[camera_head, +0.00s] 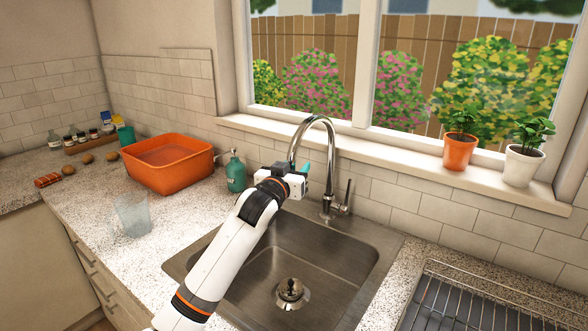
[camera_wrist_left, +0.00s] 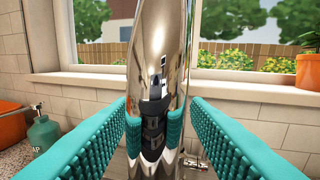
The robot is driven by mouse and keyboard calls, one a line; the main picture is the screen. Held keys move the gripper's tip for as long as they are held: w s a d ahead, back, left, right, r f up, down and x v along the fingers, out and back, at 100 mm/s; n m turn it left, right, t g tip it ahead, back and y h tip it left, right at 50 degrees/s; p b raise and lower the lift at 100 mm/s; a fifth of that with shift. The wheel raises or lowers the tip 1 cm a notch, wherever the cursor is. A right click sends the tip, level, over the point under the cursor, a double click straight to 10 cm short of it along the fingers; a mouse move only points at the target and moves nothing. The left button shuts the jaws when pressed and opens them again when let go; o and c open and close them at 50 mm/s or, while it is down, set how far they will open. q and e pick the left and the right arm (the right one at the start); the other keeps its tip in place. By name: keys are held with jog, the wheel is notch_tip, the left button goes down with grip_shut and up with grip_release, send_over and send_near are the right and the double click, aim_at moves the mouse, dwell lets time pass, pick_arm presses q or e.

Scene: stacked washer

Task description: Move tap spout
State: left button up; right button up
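The tap spout (camera_head: 310,119) is a tall chrome gooseneck that curves over the sink from its base at the back rim. My left gripper (camera_head: 303,170) is at the spout's hanging end, above the back of the sink. In the left wrist view, the spout (camera_wrist_left: 161,45) stands between the two teal fingers (camera_wrist_left: 158,125). A lever handle (camera_head: 347,192) is at the tap's right. My right gripper is in neither view.
The steel sink (camera_head: 330,262) is empty below. A teal soap bottle (camera_head: 236,172) stands left of my left gripper, beside an orange tub (camera_head: 168,165) and a clear glass (camera_head: 132,215). A wire rack (camera_head: 490,300) is at right. Two potted plants stand on the sill (camera_head: 400,158).

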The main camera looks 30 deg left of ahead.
pick_arm(q)
jog(key=shift+s+f, duration=0.15)
jog(key=shift+s, duration=0.35)
jog(key=s+d+b, duration=0.1)
jog(key=s+b, duration=0.1)
jog(key=s, duration=0.9)
